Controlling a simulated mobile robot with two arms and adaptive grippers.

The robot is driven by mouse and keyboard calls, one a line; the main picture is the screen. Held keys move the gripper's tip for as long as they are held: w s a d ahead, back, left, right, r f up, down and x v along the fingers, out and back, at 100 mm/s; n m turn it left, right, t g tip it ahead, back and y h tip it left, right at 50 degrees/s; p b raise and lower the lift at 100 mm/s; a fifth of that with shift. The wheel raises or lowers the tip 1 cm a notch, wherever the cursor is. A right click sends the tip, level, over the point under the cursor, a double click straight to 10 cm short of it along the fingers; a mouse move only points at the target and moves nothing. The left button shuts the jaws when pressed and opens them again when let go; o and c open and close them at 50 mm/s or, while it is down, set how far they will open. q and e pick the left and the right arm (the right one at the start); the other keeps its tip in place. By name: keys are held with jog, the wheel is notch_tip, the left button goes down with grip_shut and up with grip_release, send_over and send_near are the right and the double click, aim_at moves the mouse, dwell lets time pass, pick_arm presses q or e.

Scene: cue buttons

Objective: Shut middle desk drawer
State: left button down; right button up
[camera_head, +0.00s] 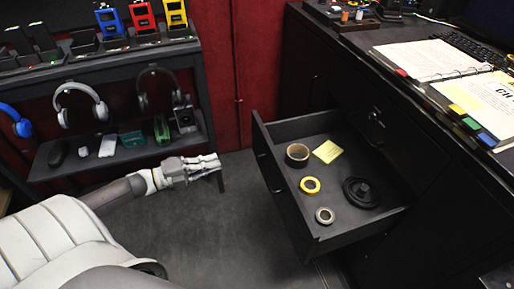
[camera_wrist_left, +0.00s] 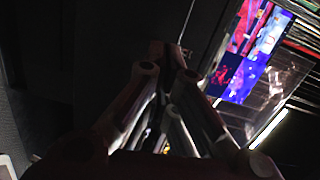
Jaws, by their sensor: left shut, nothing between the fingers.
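The desk drawer (camera_head: 290,213) is pulled out from the dark desk (camera_head: 415,165). It holds a brown tape roll (camera_head: 297,155), a yellow tape roll (camera_head: 310,185), a grey roll (camera_head: 324,215), yellow sticky notes (camera_head: 327,151) and a black coiled item (camera_head: 361,192). My left gripper (camera_head: 219,166) is shut and empty, left of the drawer front and apart from it, pointing towards it. In the left wrist view its fingers (camera_wrist_left: 172,72) come together before a dark surface. My right gripper is out of view.
A shelf (camera_head: 125,157) with headphones (camera_head: 82,104) and small items stands at the left. An open binder (camera_head: 455,80) lies on the desk top. Bare grey floor (camera_head: 215,235) lies between my left arm and the drawer.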

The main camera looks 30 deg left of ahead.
pick_arm(q)
notch_tip(320, 180, up, 2)
jog(key=d+m+h, duration=0.1)
jog(key=m+h, duration=0.1)
jog(key=b, duration=0.1)
send_near(268, 146)
jog(key=shift+g, duration=0.4)
jog(key=x, duration=0.6)
jog(key=shift+w+a+r, duration=0.15)
jog(key=shift+w+a, duration=0.05)
jog(key=shift+w, duration=0.05)
jog(key=shift+w+d, duration=0.35)
jog(key=shift+w, duration=0.05)
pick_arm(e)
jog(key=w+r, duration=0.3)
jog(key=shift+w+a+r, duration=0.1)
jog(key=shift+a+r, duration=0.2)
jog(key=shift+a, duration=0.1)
pick_arm(q)
jog(key=shift+w+d, duration=0.1)
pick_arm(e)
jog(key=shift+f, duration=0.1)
